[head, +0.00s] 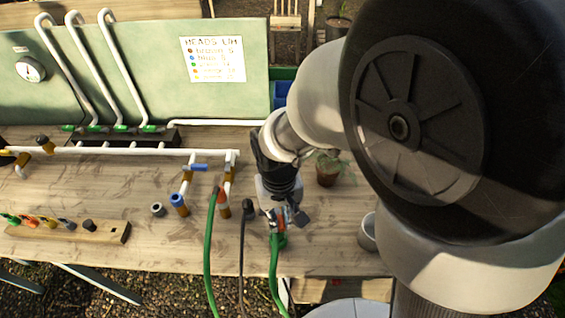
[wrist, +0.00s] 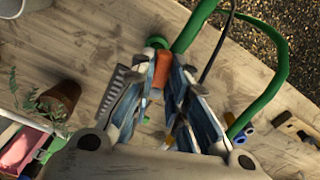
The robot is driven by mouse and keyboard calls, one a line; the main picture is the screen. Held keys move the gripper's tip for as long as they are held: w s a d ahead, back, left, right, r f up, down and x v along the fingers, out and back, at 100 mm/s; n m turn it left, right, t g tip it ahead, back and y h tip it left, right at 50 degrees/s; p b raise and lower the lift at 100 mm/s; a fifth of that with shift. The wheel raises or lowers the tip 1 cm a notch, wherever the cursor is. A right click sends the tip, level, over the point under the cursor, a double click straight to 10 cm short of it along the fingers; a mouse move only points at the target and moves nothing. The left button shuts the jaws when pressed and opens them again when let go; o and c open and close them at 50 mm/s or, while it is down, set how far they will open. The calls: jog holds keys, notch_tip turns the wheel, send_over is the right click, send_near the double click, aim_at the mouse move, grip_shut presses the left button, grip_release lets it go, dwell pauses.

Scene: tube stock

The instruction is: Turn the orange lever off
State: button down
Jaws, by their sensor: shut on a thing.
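My gripper (head: 283,218) is over the front right of the wooden bench, shut on an orange hose fitting. The orange fitting (wrist: 159,75) sits between the fingers in the wrist view, with a green end beyond it. A green hose (head: 273,270) hangs from the held fitting over the bench's front edge. A small red-orange piece (head: 220,193) shows near the right end of the white pipe (head: 120,152), left of my gripper, at the top of another green hose (head: 208,250). I cannot tell whether that piece is the orange lever or how it is turned.
A blue lever (head: 199,167) and a blue-topped branch (head: 179,204) are on the pipe's right part. A dark hose (head: 243,250) runs between the green hoses. A potted plant (head: 327,172) and a grey cup (head: 367,232) stand right of my gripper. A wooden rack (head: 75,229) lies at left.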

jog(key=shift+a+m, duration=0.2)
jog(key=shift+m, duration=0.55)
jog(key=shift+a+m, duration=0.2)
jog(key=shift+m, duration=0.55)
jog(key=c, duration=1.6)
grip_release()
jog(key=shift+o, duration=0.2)
notch_tip(320, 180, up, 12)
jog(key=shift+s, duration=0.15)
